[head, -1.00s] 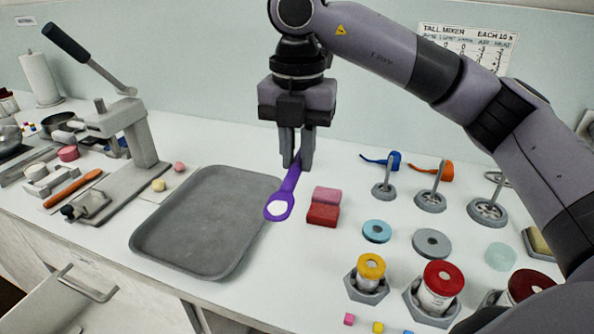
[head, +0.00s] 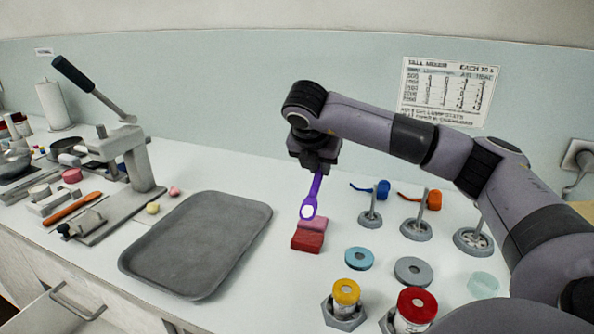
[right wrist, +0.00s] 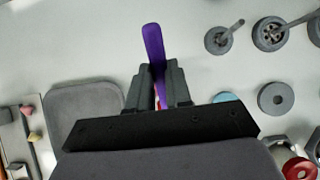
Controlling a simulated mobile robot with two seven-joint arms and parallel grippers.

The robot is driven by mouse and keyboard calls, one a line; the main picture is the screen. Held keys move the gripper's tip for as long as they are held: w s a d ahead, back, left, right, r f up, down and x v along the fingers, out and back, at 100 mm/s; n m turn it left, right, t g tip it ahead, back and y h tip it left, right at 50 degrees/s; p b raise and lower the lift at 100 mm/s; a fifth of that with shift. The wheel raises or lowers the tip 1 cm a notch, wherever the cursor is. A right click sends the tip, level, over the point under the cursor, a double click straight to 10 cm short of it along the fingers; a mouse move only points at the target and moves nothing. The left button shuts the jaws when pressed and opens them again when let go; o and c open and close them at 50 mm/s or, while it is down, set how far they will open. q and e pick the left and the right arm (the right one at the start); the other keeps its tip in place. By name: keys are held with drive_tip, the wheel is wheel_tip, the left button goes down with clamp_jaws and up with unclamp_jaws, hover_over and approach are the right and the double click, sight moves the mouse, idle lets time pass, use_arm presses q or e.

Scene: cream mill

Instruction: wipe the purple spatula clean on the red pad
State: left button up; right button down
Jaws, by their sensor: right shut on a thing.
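The purple spatula (head: 314,191) has white stuff on its bowl end. My right gripper (head: 316,170) is shut on its handle, and the spatula hangs with its bowl end down. In the right wrist view the purple handle (right wrist: 153,50) sticks out between the fingers of my right gripper (right wrist: 157,85). The red pad (head: 307,241) lies on the counter with a pink upper part (head: 316,223) behind it. The spatula's bowl end overlaps the pink part in the head view; I cannot tell whether they touch. My left gripper is not in view.
A grey tray (head: 190,262) lies left of the pad. A grey lever press (head: 128,150) stands further left. Mixing discs on posts (head: 370,217), a blue ring (head: 359,258) and a red-topped jar (head: 416,305) are to the right.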

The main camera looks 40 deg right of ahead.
sight(318, 178)
drive_tip(key=shift+d, duration=0.3)
drive_tip(key=shift+f+b, duration=1.2)
drive_tip(key=shift+f, duration=1.2)
drive_tip(key=shift+f+b, duration=0.35)
drive_tip(key=shift+b, duration=0.25)
drive_tip(key=shift+w+d, duration=0.1)
idle(0.4)
drive_tip(key=shift+w+d, duration=0.3)
drive_tip(key=shift+d, duration=0.25)
drive_tip(key=shift+a+b, duration=0.1)
drive_tip(key=shift+b, duration=0.2)
drive_tip(key=shift+s+a+r, duration=0.1)
drive_tip(key=shift+s+a, duration=0.25)
drive_tip(key=shift+a, duration=0.25)
